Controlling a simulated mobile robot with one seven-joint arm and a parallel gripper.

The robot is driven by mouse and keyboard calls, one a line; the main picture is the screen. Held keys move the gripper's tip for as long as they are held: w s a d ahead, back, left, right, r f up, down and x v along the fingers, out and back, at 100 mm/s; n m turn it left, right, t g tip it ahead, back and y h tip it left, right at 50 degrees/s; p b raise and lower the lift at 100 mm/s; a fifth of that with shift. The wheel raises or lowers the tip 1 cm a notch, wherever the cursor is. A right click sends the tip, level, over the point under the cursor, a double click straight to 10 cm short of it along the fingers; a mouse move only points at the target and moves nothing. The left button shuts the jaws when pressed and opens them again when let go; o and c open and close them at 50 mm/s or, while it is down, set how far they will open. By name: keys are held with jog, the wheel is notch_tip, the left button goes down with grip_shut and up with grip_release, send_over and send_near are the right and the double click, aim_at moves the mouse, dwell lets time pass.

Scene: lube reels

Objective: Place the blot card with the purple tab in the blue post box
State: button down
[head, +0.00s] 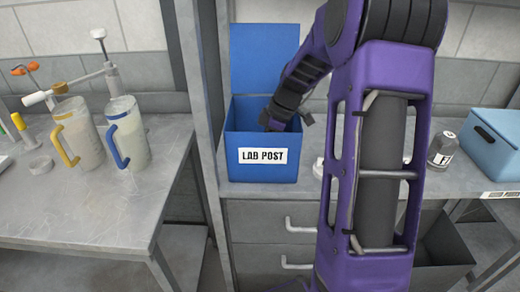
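The blue post box (262,172) stands on the counter at picture centre, labelled "LAB POST". Its lid is up at the back and its top is open. My purple and black arm reaches over from the right, and my gripper (273,122) is at the box's mouth, with its end down inside behind the front wall. The fingertips are too dark and hidden to show whether they are open or shut. No blot card with a purple tab can be made out; the inside of the box is mostly hidden.
Two jugs (128,132) with a blue and a yellow handle stand on the left bench. A grey upright (201,95) stands left of the box. On the right are a small grey bottle (441,149) and a light blue bin (492,141). Drawers (262,222) are below.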

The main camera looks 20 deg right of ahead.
jog(key=shift+f+b, duration=0.45)
jog(key=shift+b, duration=0.1)
jog(key=shift+f, duration=0.15)
jog(key=c, duration=1)
grip_release()
jog(key=shift+s, duration=0.1)
jog(key=p+v, duration=0.1)
jog(key=v, duration=0.5)
jog(key=p+v, duration=0.1)
jog(key=v, duration=0.6)
jog(key=shift+a+r, duration=0.15)
jog(key=shift+r, duration=0.1)
